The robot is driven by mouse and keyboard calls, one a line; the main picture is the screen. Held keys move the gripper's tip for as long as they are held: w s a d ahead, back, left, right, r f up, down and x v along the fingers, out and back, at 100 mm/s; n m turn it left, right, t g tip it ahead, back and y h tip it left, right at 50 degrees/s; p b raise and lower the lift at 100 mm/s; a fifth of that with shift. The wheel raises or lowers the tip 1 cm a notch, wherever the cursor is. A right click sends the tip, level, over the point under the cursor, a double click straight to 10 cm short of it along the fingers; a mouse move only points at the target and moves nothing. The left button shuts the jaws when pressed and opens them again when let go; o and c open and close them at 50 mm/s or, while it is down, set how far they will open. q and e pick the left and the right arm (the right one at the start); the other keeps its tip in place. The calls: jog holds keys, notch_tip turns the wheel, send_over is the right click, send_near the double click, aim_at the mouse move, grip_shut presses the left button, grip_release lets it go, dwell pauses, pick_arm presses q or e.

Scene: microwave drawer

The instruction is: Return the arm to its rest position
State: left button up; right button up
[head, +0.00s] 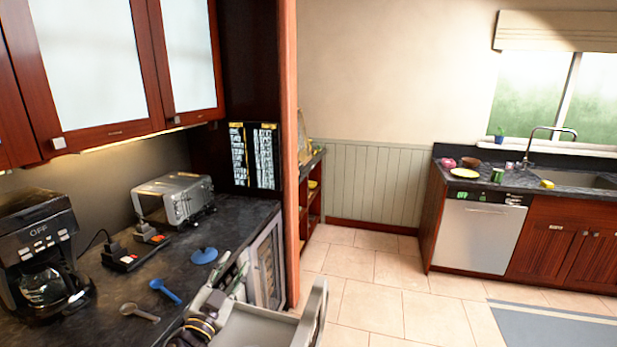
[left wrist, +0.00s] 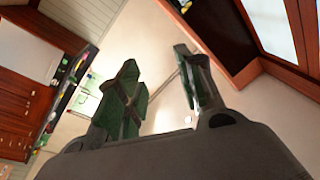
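My left gripper (head: 238,280) is low in the head view, over the counter's front edge and beside the open drawer (head: 262,325). In the left wrist view my left gripper (left wrist: 157,62) shows two green-padded fingers spread apart with nothing between them. The drawer's light handle bar (head: 318,312) is to the right of the gripper, apart from it. My right gripper is in neither view.
The dark counter (head: 183,268) holds a coffee maker (head: 42,255), a toaster (head: 172,198), a blue lid (head: 204,256), a blue scoop (head: 164,290) and a grey scoop (head: 139,312). Upper cabinets (head: 150,60) overhang it.

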pick_arm(q)
jog(key=s+a+f+n+g+y, duration=0.3)
jog(key=s+f+g, duration=0.1)
jog(key=f, duration=0.3)
jog(key=s+a+f+n+g+y, duration=0.3)
jog(key=s+f, duration=0.1)
jog(key=f, duration=0.3)
jog(key=s+d+f+g+h, duration=0.1)
jog(key=s+f+g, duration=0.4)
jog(key=s, duration=0.4)
jog(key=s+d+f+g+h, duration=0.1)
jog(key=s+d+f+g, duration=0.1)
jog(key=s+f+g, duration=0.5)
jog(key=s+f+t, duration=0.1)
jog(key=s+f, duration=0.2)
jog(key=f, duration=1.3)
jog(key=s+f+t, duration=0.1)
jog(key=s+f, duration=0.2)
jog(key=f, duration=1.4)
jog(key=s+a+f, duration=0.2)
jog(key=s+f, duration=0.7)
jog(key=s, duration=0.1)
jog(key=s+a+f+g, duration=0.1)
jog(key=s+a+f, duration=0.1)
jog(key=s+f, duration=0.7)
jog(key=shift+s+f+g, duration=0.3)
jog(key=shift+s+f, duration=0.1)
jog(key=shift+s, duration=0.85)
